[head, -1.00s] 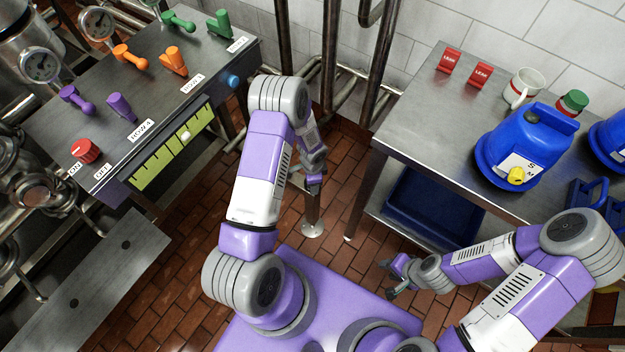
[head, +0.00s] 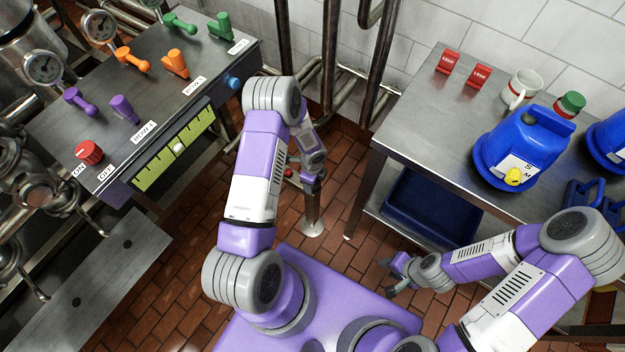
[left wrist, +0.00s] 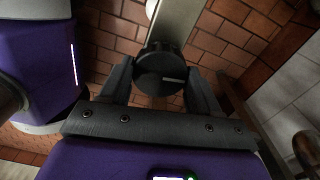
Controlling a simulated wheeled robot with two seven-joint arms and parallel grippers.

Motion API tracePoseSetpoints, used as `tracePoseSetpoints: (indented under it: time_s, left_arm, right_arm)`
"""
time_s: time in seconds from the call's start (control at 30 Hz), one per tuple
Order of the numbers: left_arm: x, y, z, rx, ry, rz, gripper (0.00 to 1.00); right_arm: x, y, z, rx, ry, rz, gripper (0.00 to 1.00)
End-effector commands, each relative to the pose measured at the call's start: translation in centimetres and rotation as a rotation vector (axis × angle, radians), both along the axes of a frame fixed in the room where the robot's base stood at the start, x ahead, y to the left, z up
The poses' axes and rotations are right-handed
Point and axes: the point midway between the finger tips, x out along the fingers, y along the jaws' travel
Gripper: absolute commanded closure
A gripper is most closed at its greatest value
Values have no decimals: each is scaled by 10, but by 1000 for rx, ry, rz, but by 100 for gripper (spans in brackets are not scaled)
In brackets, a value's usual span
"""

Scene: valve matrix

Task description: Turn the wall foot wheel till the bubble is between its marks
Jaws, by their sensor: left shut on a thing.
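A black round foot wheel (left wrist: 160,72) with a pale line on its face sits between the fingers of my left gripper (left wrist: 160,85) in the left wrist view. The fingers are shut on its sides. In the head view my left gripper (head: 313,172) is low beyond my forearm, and the wheel is not clear there. A yellow-green level (head: 160,168) with dark marks is on the front of the steel panel. Its white bubble (head: 179,147) is near the middle; I cannot tell exactly how it lies against the marks. My right gripper (head: 392,277) is open and empty.
The steel panel (head: 60,120) carries red, purple, orange and green handles, with a blue knob (head: 232,82) at its front. A steel table (head: 420,110) at the right bears a blue jug (head: 530,140) and a mug (head: 522,88). Pipes (head: 330,60) run along the wall.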

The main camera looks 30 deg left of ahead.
Motion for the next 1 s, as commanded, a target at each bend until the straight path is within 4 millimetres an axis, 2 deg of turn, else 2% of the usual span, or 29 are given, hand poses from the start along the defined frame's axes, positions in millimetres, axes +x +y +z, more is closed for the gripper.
tracePoseSetpoints:
  time_s: [0.4,0.43,0.57,0.87,1.0]
  left_arm:
    - [0,1,0,2,1,-5,68]
    - [0,1,0,2,1,-5,33]
    - [0,1,0,1,1,-4,13]
    - [0,0,2,0,0,-4,12]
    - [1,1,18,1,-2,-4,12]
  right_arm:
    - [0,0,0,0,0,0,62]
    - [0,0,0,0,0,0,62]
    - [0,0,0,0,0,0,62]
    - [0,0,1,0,0,0,62]
    - [0,0,8,0,0,0,62]
